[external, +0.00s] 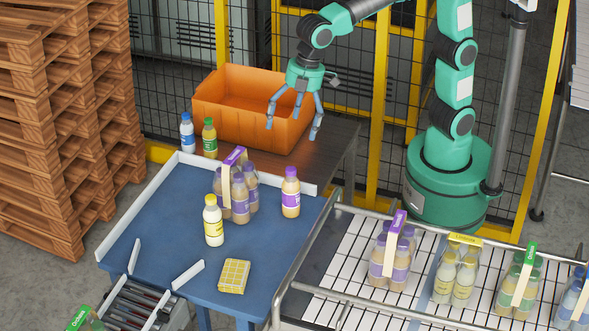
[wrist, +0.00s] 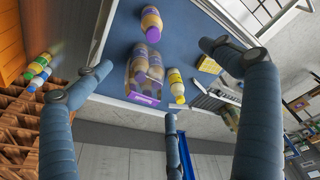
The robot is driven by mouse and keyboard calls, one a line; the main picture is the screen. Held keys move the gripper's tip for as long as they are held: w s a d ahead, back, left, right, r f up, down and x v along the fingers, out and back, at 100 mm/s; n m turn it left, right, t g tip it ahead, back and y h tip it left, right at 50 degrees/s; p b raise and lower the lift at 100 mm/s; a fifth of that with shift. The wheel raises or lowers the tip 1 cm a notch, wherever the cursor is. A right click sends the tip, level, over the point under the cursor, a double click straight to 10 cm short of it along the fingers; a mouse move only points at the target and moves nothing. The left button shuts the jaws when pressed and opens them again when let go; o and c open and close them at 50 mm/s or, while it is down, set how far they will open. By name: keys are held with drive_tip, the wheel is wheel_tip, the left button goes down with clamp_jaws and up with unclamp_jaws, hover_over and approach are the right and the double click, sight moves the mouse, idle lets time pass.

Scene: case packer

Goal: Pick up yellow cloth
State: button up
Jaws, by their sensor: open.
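The yellow cloth (external: 234,276) is a small folded checked square lying flat near the front edge of the blue table (external: 150,220). It also shows in the wrist view (wrist: 209,65), beside one of my fingers. My gripper (external: 296,122) is open and empty, raised in front of the orange crate at the back. It is well apart from the cloth, which lies in front of it and lower to the left. In the wrist view my gripper's fingers (wrist: 160,80) are spread wide with nothing between them in contact.
A purple-label bottle pack (external: 238,190), a single purple-label bottle (external: 290,192) and a yellow-label bottle (external: 213,220) stand between my gripper and the cloth. The orange crate (external: 222,110) sits behind. A railed conveyor (external: 340,260) with bottle packs runs at right. White rails edge the table.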

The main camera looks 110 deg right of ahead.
drive_tip(key=w+a+n+p, duration=0.1)
drive_tip(key=w+a+p, duration=0.25)
drive_tip(key=w, duration=0.45)
drive_tip(key=n+g+p, duration=0.3)
drive_tip(key=n+p, duration=0.2)
drive_tip(key=p, duration=0.3)
hover_over(230, 272)
wheel_tip(230, 272, down, 15)
drive_tip(key=shift+f, duration=0.15)
drive_tip(key=shift+f, duration=0.1)
drive_tip(key=shift+f+p, duration=0.65)
drive_tip(key=shift+f, duration=3.6)
drive_tip(key=shift+f, duration=0.1)
drive_tip(key=shift+a+f+p, duration=0.1)
drive_tip(key=shift+f+p, duration=0.6)
drive_tip(key=shift+f, duration=1.75)
